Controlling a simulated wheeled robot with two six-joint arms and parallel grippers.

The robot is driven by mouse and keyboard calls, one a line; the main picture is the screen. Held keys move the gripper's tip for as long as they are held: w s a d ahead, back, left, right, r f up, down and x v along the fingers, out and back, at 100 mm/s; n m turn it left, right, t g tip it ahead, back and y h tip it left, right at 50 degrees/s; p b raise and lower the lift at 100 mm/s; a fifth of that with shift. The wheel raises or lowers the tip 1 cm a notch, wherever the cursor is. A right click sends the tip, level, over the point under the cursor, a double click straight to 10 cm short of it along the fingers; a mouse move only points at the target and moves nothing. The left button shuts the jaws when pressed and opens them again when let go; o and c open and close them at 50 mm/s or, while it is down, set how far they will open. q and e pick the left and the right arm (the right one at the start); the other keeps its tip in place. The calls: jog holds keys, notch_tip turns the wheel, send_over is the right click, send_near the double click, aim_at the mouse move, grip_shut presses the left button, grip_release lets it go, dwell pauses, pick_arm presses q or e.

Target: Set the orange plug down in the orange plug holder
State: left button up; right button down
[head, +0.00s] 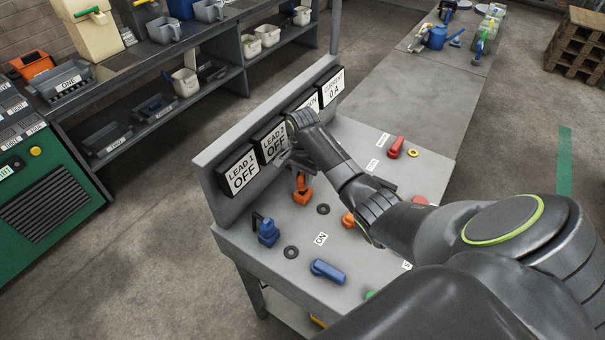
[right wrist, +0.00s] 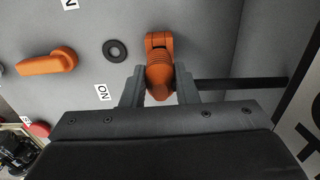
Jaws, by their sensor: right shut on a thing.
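My right gripper (head: 299,172) is shut on the orange plug (head: 303,194), just above or at the grey bench panel, in front of the LEAD 1 and second display boxes. In the right wrist view the orange plug (right wrist: 159,80) sits between the two grey fingers. A hinged-looking orange part (right wrist: 158,40) shows beyond the fingertips; I cannot tell whether it belongs to the plug or the holder. No separate orange holder can be made out, and I cannot tell whether the plug touches the panel. My left gripper is not in view.
A blue plug (head: 268,234) stands left on the panel. Black rings (head: 323,209) lie near the plugs. A blue handle (head: 328,270), an orange handle (right wrist: 48,64) and a red handle (head: 396,147) are on the panel. The display wall (head: 238,173) rises close behind.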

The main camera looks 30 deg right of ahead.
jog(key=shift+f, duration=1)
jog(key=shift+f, duration=0.1)
jog(key=c, duration=1.1)
grip_release()
jog(key=shift+o, duration=0.5)
